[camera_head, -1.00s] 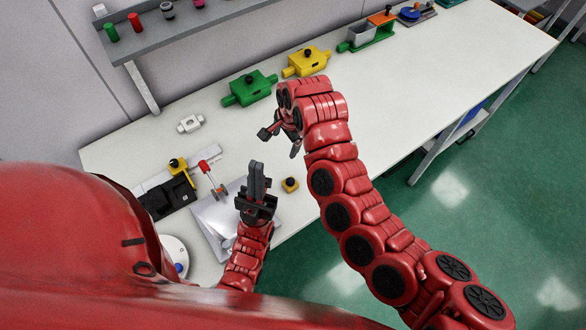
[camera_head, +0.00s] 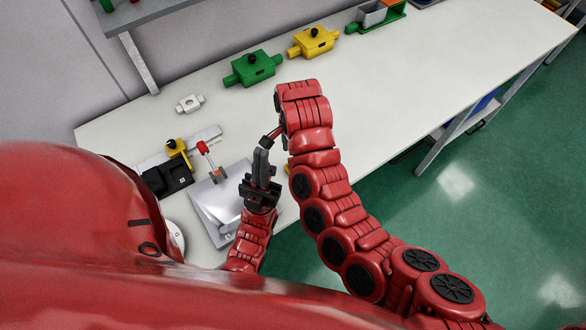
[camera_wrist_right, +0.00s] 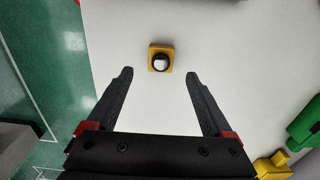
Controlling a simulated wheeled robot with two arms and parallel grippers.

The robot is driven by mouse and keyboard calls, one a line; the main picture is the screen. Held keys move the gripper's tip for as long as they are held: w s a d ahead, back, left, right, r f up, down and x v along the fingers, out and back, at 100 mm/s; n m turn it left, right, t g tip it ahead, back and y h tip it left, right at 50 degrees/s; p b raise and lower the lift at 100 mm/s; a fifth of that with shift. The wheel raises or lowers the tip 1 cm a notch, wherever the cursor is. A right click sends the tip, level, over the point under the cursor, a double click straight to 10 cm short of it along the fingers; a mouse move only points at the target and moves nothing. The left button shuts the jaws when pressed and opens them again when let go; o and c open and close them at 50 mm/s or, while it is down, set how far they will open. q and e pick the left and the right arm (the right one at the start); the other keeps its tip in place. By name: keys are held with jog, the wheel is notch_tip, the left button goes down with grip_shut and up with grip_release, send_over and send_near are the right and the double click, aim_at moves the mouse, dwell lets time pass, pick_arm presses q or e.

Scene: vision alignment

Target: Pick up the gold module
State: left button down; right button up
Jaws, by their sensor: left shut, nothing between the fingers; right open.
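The gold module (camera_wrist_right: 152,66) is a small square gold block with a round knob on top. In the right wrist view it lies on the white table just ahead of my right gripper (camera_wrist_right: 159,75), centred between the open fingertips and not touching them. In the head view only a sliver of gold (camera_head: 287,168) shows beside my right arm, which hides the rest. My right gripper is mostly hidden there. My left gripper (camera_head: 263,152) is shut and empty, pointing up, just left of the right hand.
A silver plate (camera_head: 217,200), a red-topped part (camera_head: 203,148) and a black fixture (camera_head: 165,178) lie left of my left gripper. A white part (camera_head: 189,103), green module (camera_head: 253,68) and yellow module (camera_head: 314,42) stand further back. The table's right side is clear.

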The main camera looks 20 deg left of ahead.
jog(key=shift+s+a+f+p, duration=0.1)
jog(key=shift+s+f+p, duration=0.05)
jog(key=shift+f+p, duration=1.7)
jog(key=shift+f+b, duration=0.3)
jog(key=shift+f, duration=0.65)
grip_shut()
